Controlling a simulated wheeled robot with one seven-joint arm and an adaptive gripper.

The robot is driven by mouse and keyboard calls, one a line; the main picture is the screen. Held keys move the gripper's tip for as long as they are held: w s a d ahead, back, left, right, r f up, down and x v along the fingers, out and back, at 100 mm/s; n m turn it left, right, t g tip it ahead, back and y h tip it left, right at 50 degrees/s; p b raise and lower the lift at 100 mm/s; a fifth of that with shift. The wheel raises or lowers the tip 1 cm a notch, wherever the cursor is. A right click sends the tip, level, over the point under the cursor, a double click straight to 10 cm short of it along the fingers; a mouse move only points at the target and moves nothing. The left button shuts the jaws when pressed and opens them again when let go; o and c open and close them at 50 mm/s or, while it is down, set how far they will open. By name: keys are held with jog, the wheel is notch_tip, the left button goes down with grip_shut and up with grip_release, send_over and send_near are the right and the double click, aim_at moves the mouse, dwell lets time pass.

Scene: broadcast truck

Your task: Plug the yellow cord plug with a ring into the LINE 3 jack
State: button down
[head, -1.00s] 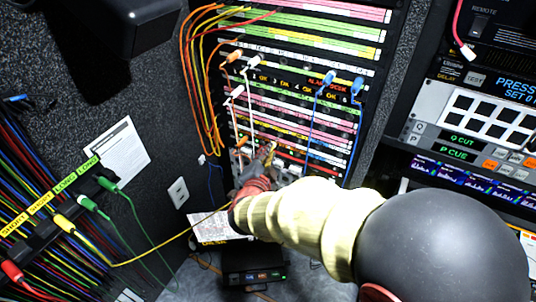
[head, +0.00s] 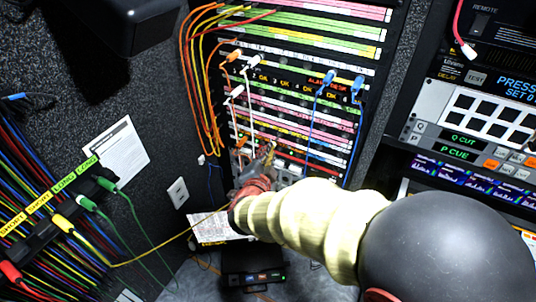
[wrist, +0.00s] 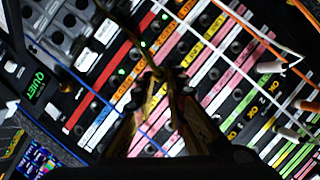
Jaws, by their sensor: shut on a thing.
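My gripper (head: 266,162) is shut at the lower part of the patch panel (head: 290,100). In the wrist view its two fingers (wrist: 163,82) close on a thin dark-yellow piece, the yellow cord plug (wrist: 152,65). Its tip and ring are not clear. The yellow cord (head: 165,252) runs from my gripper down left to the cord holder. Rows of jacks with pink, yellow, orange and red label strips lie behind the fingers. I cannot read which one is LINE 3, nor tell whether the plug touches the panel.
White-plugged cords (head: 252,62) and blue-plugged cords (head: 329,78) hang across the panel on either side of my gripper. Orange and yellow cables (head: 200,90) loop at its left edge. A cord holder (head: 45,228) stands at left. A control console (head: 480,115) is at right.

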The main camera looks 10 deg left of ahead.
aim_at(275, 144)
jog(key=shift+w+d+b, duration=0.2)
jog(key=shift+w+d, duration=0.05)
jog(key=shift+w, duration=0.4)
jog(key=shift+w+d+b, duration=0.2)
jog(key=shift+w+b, duration=0.05)
jog(key=shift+w, duration=0.4)
jog(key=shift+w+d+b, duration=0.2)
jog(key=shift+w+d, duration=0.05)
jog(key=shift+w, duration=0.4)
jog(key=c, duration=1.7)
grip_release()
jog(key=shift+c, duration=0.2)
jog(key=v, duration=1.2)
jog(key=shift+f, duration=0.1)
